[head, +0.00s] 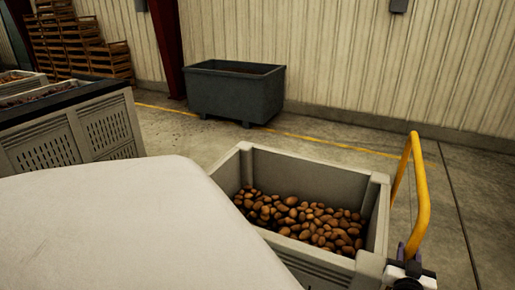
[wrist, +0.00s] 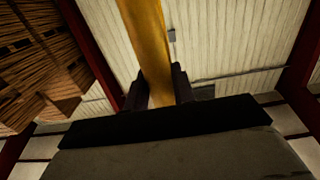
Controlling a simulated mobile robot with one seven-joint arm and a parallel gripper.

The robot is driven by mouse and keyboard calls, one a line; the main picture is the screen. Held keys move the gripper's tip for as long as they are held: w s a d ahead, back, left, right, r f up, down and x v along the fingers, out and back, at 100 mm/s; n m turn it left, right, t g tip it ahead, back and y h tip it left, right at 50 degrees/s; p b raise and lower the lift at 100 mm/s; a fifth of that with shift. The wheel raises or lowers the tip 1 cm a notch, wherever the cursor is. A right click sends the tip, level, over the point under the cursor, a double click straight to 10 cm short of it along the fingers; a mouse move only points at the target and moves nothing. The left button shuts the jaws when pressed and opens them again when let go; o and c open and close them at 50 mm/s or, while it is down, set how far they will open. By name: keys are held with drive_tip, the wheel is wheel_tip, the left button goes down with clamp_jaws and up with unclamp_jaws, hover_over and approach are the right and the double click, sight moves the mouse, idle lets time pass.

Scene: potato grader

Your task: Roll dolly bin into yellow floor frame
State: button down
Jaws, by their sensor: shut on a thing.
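The dolly bin (head: 252,162) is a grey open box with several brown potatoes in it, in the lower middle of the head view. A yellow push handle (head: 419,195) rises at its right end. My gripper (head: 408,258) is low at the right, by the foot of the handle. In the wrist view my gripper (wrist: 160,92) is shut on the yellow handle bar (wrist: 145,40), with a dark finger on each side of it. The bin's wheels are hidden. I cannot make out a yellow floor frame; only a yellow floor line (head: 315,143) shows, behind the bin.
A dark grey tub (head: 235,97) stands by the ribbed wall. Light grey slatted bins (head: 75,138) stand at the left, and stacked wooden crates (head: 80,45) are behind them. A dark red post (head: 167,45) meets the wall. Concrete floor (head: 325,130) is clear between the bin and the wall.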

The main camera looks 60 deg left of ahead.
drive_tip(key=s+a+p, duration=0.2)
drive_tip(key=s+a, duration=0.6)
drive_tip(key=a, duration=0.3)
drive_tip(key=shift+a, duration=0.35)
drive_tip(key=s+a+b, duration=0.8)
drive_tip(key=a, duration=0.4)
idle(0.9)
drive_tip(key=shift+s+a, duration=0.1)
drive_tip(key=shift+a, duration=0.05)
drive_tip(key=s+a+b, duration=0.5)
drive_tip(key=s+a, duration=0.2)
drive_tip(key=a, duration=0.3)
drive_tip(key=shift+s+a+b, duration=0.15)
drive_tip(key=shift+a+b, duration=0.1)
drive_tip(key=shift+b, duration=0.1)
